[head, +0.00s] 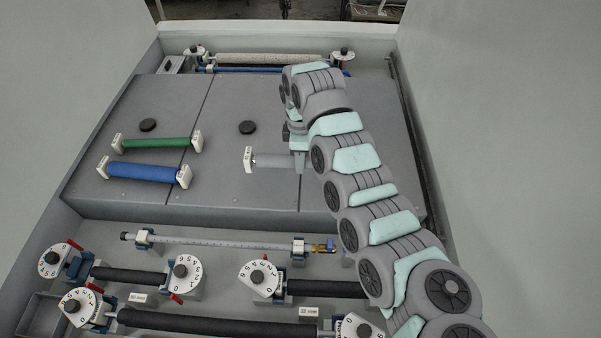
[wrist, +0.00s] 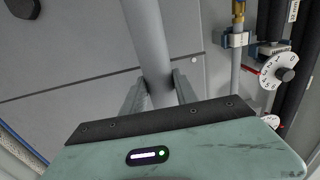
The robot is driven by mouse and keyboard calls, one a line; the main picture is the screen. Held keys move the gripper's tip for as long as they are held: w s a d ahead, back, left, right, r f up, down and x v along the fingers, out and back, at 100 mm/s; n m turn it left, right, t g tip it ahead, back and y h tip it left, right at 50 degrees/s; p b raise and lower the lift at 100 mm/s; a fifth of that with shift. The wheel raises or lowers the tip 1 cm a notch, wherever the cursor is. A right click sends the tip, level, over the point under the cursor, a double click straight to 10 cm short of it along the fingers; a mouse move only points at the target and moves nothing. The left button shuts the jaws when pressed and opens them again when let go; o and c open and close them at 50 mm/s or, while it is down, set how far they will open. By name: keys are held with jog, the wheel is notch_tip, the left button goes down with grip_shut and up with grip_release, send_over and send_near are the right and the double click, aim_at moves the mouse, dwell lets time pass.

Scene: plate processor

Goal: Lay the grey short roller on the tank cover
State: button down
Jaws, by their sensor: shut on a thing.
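The grey short roller (head: 275,161) is over the grey tank cover (head: 240,195), with its white end block at the left. In the wrist view the roller (wrist: 149,40) runs between my two fingers. My gripper (head: 298,158) is shut on it; the fingers also show in the wrist view (wrist: 160,88). My arm hides the roller's right end in the head view. I cannot tell whether the roller touches the cover.
A green roller (head: 155,143) and a blue roller (head: 143,171) lie on the cover's left part. Two black knobs (head: 247,128) stand on the cover. In front are dark rollers (head: 210,323) with white numbered dials (head: 183,273). A pale roller (head: 268,59) is at the back.

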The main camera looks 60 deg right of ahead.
jog(key=shift+f+p, duration=0.35)
jog(key=shift+f, duration=3.3)
jog(key=c, duration=0.9)
grip_release()
jog(key=shift+f, duration=0.15)
jog(key=shift+c, duration=0.2)
notch_tip(320, 180, up, 12)
jog(key=shift+r+b, duration=0.15)
jog(key=shift+b, duration=0.65)
